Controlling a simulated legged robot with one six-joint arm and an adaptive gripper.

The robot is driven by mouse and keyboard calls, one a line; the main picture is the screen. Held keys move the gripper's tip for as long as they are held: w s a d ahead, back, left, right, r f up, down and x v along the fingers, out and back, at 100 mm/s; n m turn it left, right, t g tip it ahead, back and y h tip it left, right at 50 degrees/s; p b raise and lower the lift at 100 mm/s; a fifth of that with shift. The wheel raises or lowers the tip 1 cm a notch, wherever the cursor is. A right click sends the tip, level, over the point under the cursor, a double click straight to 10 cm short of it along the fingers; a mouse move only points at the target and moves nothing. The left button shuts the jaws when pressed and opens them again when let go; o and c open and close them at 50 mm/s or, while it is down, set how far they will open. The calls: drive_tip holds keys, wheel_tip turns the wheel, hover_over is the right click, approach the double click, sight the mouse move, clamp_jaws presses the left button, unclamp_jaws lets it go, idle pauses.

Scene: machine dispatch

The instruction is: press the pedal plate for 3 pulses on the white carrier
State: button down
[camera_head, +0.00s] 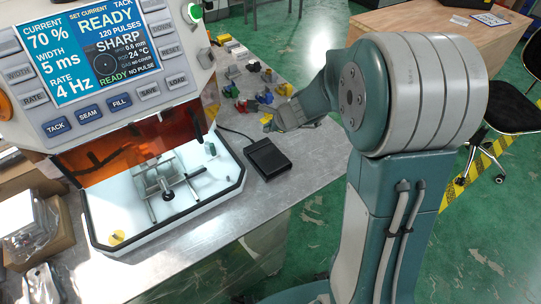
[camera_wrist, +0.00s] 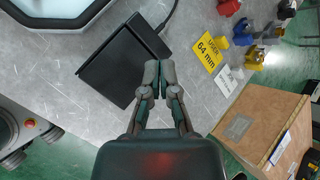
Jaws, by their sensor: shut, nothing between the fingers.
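The black pedal (camera_head: 268,158) lies on the metal table just right of the machine's white work tray (camera_head: 101,243). It also shows in the wrist view (camera_wrist: 112,66), with its cable. My gripper (camera_head: 267,124) is shut and empty. In the wrist view my fingertips (camera_wrist: 158,68) overlap the pedal's right part; whether they touch it I cannot tell. A metal fixture with rods (camera_head: 167,184) stands in the lit tray. I cannot make out a white carrier for certain in it. The machine's screen (camera_head: 98,50) reads 70 %, 5 ms, 4 Hz, READY, 120 PULSES, SHARP and NO PULSE.
Several small coloured parts (camera_head: 248,98) stand on the table behind my gripper. A yellow label reading 64 mm (camera_wrist: 208,51) lies right of the pedal. A wooden crate (camera_wrist: 262,122) stands beyond the table edge. Bagged items (camera_head: 32,225) sit at left. The tabletop in front of the pedal is clear.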

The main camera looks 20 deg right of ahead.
sight(268, 156)
drive_tip(key=shift+s+d+f, duration=0.1)
drive_tip(key=shift+s+f, duration=0.05)
drive_tip(key=shift+f, duration=1.3)
drive_tip(key=shift+s+f, duration=0.15)
drive_tip(key=shift+f, duration=1.35)
drive_tip(key=shift+s+d+f, duration=0.1)
drive_tip(key=shift+s+f, duration=0.05)
drive_tip(key=shift+f, duration=1.3)
drive_tip(key=shift+s+f, duration=0.1)
drive_tip(key=shift+f, duration=0.25)
drive_tip(key=shift+s+f, duration=0.1)
drive_tip(key=shift+f, duration=0.55)
drive_tip(key=shift+r, duration=1.1)
drive_tip(key=shift+w+a+r, duration=0.1)
drive_tip(key=shift+w+r, duration=0.1)
drive_tip(key=shift+r, duration=1.05)
drive_tip(key=shift+w+r, duration=0.2)
drive_tip(key=shift+r, duration=1.05)
